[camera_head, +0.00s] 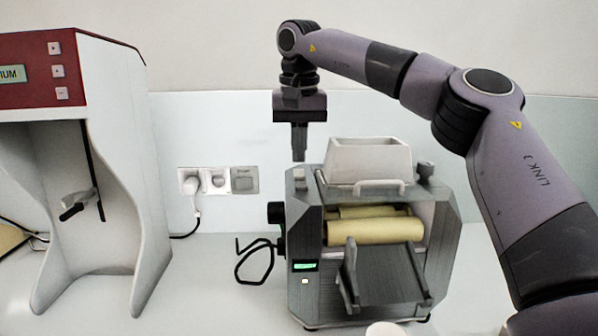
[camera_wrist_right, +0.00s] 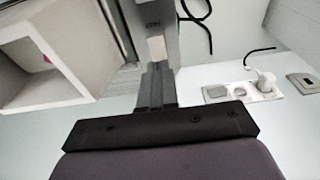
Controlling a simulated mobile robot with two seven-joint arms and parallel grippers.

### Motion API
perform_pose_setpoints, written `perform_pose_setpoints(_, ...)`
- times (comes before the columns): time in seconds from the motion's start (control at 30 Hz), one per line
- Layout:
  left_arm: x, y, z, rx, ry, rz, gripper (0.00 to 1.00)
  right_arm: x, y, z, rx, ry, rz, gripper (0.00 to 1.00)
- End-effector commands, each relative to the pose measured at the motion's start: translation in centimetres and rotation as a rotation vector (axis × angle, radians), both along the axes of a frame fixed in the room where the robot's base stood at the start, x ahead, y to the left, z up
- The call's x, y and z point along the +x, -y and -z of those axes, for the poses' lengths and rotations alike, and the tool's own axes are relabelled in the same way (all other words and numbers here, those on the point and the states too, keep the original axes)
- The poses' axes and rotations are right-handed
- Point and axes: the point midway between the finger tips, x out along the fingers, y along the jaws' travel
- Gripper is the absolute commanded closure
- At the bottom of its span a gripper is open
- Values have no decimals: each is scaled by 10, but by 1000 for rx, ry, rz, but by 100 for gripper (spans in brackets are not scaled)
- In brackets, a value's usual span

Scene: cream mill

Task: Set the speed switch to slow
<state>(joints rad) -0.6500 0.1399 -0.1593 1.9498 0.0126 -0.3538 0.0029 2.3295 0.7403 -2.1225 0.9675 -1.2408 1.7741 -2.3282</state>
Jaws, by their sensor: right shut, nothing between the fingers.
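The mill (camera_head: 304,250) is a grey machine with a pale hopper on top and cream rollers inside. My right gripper (camera_head: 299,158) points straight down above the mill's left top corner, shut and empty. A small pale block (camera_head: 299,178) sits on that corner just below the fingertips; I cannot tell if they touch. In the right wrist view, the shut fingers (camera_wrist_right: 155,85) end near this block (camera_wrist_right: 157,47). A black knob (camera_head: 277,214) is on the mill's left side. I cannot tell which part is the speed switch. My left gripper is out of view.
The hopper (camera_head: 368,160) stands right of my gripper. A red and white machine (camera_head: 120,150) stands at the left. Another knob (camera_head: 425,171) is on the mill's right top.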

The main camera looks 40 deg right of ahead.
Motion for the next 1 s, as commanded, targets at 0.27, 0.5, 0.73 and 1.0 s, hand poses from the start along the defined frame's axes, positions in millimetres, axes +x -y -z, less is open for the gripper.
perform_pose_setpoints(0.27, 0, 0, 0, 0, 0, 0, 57, 0, 0, 0, 0, 0, 0, 100)
perform_pose_setpoints(0.5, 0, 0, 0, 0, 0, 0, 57, 0, 0, 0, 0, 0, 0, 100)
perform_pose_setpoints(0.73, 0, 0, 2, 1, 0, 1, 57, 0, 0, 3, 0, 0, 0, 100)
perform_pose_setpoints(1.0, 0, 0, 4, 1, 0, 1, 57, 0, 0, 7, 0, 0, 1, 100)
